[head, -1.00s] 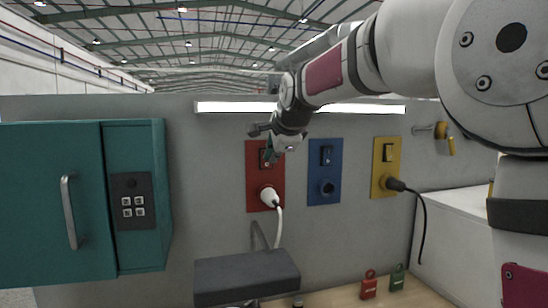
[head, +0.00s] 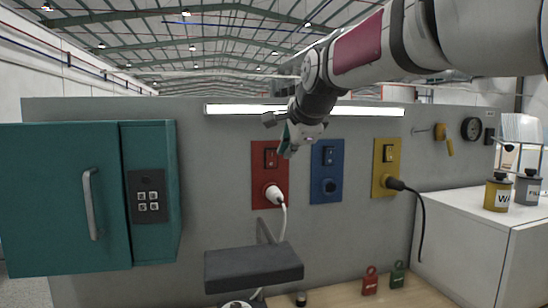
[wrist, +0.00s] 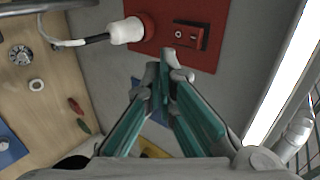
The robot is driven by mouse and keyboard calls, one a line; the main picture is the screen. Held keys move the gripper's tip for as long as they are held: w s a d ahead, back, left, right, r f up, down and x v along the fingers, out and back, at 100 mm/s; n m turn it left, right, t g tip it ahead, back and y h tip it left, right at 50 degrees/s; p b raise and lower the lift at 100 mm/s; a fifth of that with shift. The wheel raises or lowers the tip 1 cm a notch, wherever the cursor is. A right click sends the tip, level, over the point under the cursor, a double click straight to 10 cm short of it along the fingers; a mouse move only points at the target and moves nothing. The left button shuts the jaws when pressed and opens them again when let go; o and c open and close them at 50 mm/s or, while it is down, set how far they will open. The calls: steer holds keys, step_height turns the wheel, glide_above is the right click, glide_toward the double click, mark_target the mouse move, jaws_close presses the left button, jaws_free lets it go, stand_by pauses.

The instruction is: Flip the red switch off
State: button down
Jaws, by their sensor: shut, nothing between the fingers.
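The red switch plate (head: 257,195) is on the grey wall. My gripper (head: 286,148) is shut and empty, just right of the rocker in the head view. In the wrist view its teal fingers (wrist: 166,78) meet beside the plate, apart from the rocker.
A blue switch plate (head: 327,192) and a yellow one (head: 378,185) with a black plug stand to the right. A teal cabinet (head: 60,200) is at left. A dark shelf (head: 253,264) juts out below. Padlocks (head: 370,281) stand on the wooden bench.

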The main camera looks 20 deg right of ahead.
steer(key=shift+v, duration=2.2)
steer(key=shift+s+f, duration=0.1)
steer(key=shift+f, duration=0.05)
steer(key=s+f+n+g, duration=0.3)
steer(key=s+f+n, duration=0.6)
steer(key=s, duration=0.7)
steer(key=s+a+f+n+g, duration=0.1)
steer(key=s+f+n+g, duration=0.2)
steer(key=s+f+n, duration=0.6)
steer(key=s+f, duration=0.7)
steer(key=s, duration=0.1)
steer(key=shift+s+a, duration=0.15)
steer(key=shift+s, duration=0.05)
